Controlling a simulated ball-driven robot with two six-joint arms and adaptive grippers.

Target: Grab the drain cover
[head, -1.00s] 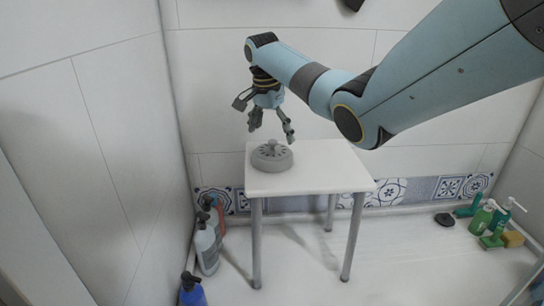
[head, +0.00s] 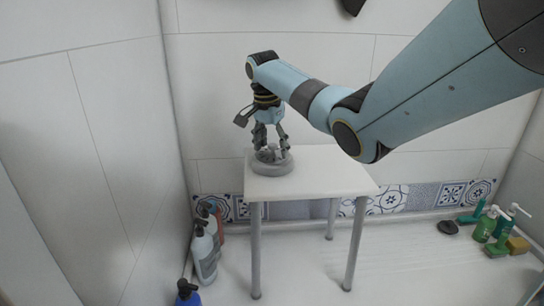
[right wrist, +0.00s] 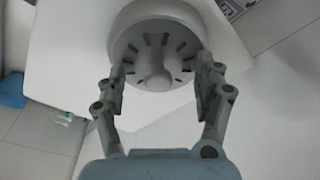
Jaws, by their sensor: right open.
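The drain cover (head: 272,167) is a round grey disc with a raised centre knob and radial slots. It sits on the left part of a small white table (head: 325,178). My right gripper (head: 271,150) points down right over the cover, its fingers reaching down to the cover's top. In the right wrist view the drain cover (right wrist: 155,45) lies ahead between the two fingertips of my right gripper (right wrist: 162,75). The fingers are open, one on each side of the centre knob, with gaps to the knob. My left gripper is not in view.
Bottles (head: 205,248) stand on the floor left of the table. Green bottles (head: 487,225), a sponge (head: 517,245) and a dark oval object (head: 448,227) are at the right. A tiled wall stands close behind. The table's right part is clear.

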